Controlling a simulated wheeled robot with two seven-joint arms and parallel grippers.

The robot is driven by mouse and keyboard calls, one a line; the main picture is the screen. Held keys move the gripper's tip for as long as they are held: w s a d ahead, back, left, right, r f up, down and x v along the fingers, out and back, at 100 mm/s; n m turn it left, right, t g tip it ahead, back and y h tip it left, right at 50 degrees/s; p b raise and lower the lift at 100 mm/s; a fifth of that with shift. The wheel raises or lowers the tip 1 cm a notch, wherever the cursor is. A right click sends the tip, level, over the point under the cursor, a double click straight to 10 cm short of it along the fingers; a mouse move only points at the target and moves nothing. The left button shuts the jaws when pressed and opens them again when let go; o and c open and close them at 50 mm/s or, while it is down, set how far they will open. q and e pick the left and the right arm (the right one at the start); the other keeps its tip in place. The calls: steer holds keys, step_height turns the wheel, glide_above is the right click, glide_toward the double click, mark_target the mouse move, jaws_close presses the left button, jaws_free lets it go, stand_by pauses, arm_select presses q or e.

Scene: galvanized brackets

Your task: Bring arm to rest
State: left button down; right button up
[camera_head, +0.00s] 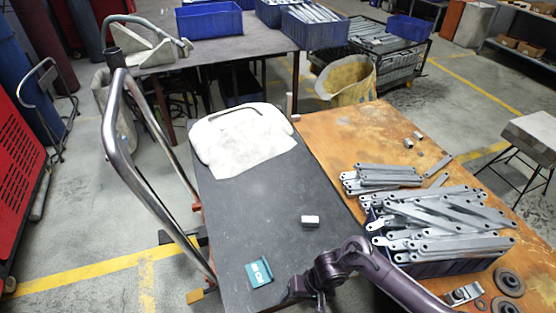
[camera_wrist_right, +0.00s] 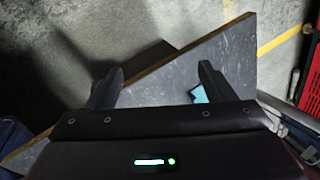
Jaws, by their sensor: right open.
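My right arm (camera_head: 385,275) comes in from the bottom right of the head view. Its gripper (camera_head: 308,292) is low over the near end of the dark grey cart top (camera_head: 255,220). In the right wrist view the gripper (camera_wrist_right: 158,82) has its two fingers wide apart, with nothing between them. A teal piece with pale markings (camera_head: 259,272) lies on the cart top, left of the gripper and apart from it. It shows partly in the wrist view (camera_wrist_right: 200,95), behind one finger. My left gripper is not in view.
A blue bin (camera_head: 440,269) heaped with galvanized brackets (camera_head: 435,222) stands on the orange-brown table (camera_head: 335,135), right of my arm. A small metal block (camera_head: 310,221) and a pale cloth-like item (camera_head: 240,140) lie on the cart. A chrome handle (camera_head: 135,170) rises at its left.

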steer(key=s+d+f+t, duration=0.1)
steer(key=s+d+f, duration=0.25)
steer(key=f, duration=0.55)
steer(key=s+d+f+t, duration=0.1)
steer(key=s+d+f, duration=0.1)
steer(key=s+f, duration=0.5)
steer(key=s+d+f+h, duration=0.1)
steer(key=s+d+f, duration=0.2)
steer(key=s, duration=0.3)
steer(key=s+d+f+n+h, duration=0.1)
steer(key=s+d+f, duration=0.3)
steer(key=s, duration=0.2)
steer(key=s+d+f+n+h, duration=0.1)
steer(key=s+d+f, duration=0.2)
steer(key=s, duration=0.4)
steer(key=shift+d+f+g+h, duration=0.3)
steer(key=shift+d+h, duration=0.1)
steer(key=shift+d, duration=0.35)
steer(key=shift+a, duration=0.15)
